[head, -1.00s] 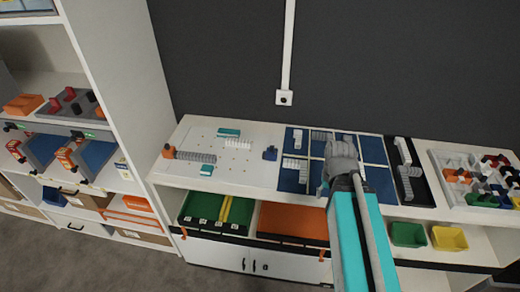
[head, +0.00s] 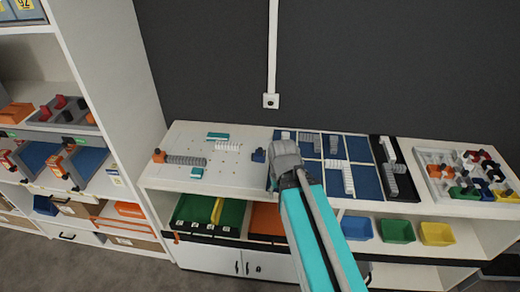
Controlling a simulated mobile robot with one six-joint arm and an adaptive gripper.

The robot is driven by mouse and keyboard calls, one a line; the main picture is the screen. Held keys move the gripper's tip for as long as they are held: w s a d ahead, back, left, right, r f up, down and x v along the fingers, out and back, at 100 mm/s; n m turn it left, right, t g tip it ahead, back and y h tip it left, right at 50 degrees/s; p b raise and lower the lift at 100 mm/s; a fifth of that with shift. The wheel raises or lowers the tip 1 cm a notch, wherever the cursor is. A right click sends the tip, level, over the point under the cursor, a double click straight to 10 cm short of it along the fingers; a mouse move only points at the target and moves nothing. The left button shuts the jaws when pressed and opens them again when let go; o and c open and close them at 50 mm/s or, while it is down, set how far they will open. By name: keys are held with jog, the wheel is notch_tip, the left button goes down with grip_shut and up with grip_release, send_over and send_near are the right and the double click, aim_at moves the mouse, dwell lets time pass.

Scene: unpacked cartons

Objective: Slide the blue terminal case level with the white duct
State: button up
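The small blue terminal case (head: 258,155) stands on the right part of the white perforated board (head: 225,180). A short white comb-like piece, probably the white duct (head: 228,147), lies on the board to its left, with a gap between them and slightly farther back in the picture. My gripper (head: 283,158) is just right of the blue case, at the left edge of the blue tray. I see it from behind, and its fingers are hidden by its own body, so I cannot tell its opening or whether it touches anything.
A grey ribbed duct with an orange end (head: 185,160) and two teal pieces (head: 217,136) lie on the board. The blue divided tray (head: 366,180) holds white and grey ducts. A black tray (head: 408,183) and a white sorting tray (head: 436,190) stand farther right.

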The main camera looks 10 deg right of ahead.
jog(key=shift+a, duration=0.15)
jog(key=shift+w, duration=0.15)
notch_tip(320, 180, up, 8)
jog(key=m+p, duration=0.3)
jog(key=p, duration=0.5)
send_over(260, 149)
jog(key=shift+w+m, duration=0.2)
jog(key=shift+m, duration=0.1)
jog(key=shift+f, duration=0.2)
notch_tip(260, 149, down, 13)
jog(key=b, duration=1.3)
jog(key=shift+f+b, duration=0.2)
jog(key=shift+b, duration=0.2)
grip_shut()
